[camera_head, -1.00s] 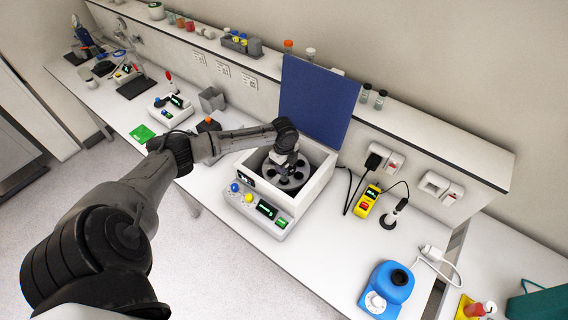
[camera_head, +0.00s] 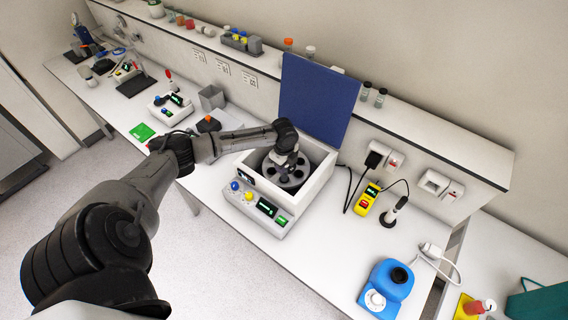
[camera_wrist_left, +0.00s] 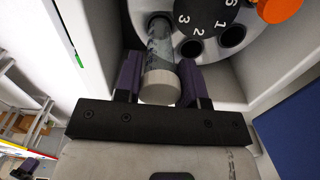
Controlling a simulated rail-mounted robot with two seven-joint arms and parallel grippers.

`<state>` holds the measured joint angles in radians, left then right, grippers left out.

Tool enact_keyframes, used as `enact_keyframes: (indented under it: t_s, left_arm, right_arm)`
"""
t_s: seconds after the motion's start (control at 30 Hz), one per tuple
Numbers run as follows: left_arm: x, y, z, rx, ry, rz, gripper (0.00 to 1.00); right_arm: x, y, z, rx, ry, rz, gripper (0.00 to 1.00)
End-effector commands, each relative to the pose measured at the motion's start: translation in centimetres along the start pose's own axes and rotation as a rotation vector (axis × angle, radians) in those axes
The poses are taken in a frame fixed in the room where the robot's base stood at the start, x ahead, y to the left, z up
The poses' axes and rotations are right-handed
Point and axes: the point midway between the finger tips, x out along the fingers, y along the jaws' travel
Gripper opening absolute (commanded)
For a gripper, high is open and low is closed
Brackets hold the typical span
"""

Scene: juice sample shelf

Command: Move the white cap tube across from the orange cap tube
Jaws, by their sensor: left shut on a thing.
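My left gripper (camera_head: 280,160) is inside the open white centrifuge (camera_head: 305,200), over its grey rotor (camera_head: 298,176). In the left wrist view its purple fingers (camera_wrist_left: 160,78) are shut on the white cap tube (camera_wrist_left: 160,88), gripping near the cap. The clear tube body points away from the gripper toward the rotor. The orange cap tube (camera_wrist_left: 279,9) shows at the top right of the wrist view, seated in the rotor (camera_wrist_left: 218,62) and partly cut off. Empty numbered holes lie between the two tubes. My right gripper is not in view.
The raised blue lid (camera_head: 315,100) stands behind the centrifuge. The chamber walls enclose the gripper closely. A yellow device (camera_head: 367,201) and a blue mixer (camera_head: 387,284) stand to the right. A shelf (camera_head: 430,140) with bottles runs along the back.

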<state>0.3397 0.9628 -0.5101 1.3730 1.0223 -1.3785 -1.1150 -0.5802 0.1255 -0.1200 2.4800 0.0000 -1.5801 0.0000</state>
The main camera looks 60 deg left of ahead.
Motion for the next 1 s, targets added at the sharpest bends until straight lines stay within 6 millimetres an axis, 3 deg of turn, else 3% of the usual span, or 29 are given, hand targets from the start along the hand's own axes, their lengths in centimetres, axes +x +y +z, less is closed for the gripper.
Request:
enact_keyframes:
  t_s: [1.0]
  left_arm:
    - [2.2,0.0,0.0,0.000,-0.001,0.000,0.13]
  right_arm:
    - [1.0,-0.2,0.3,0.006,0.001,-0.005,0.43]
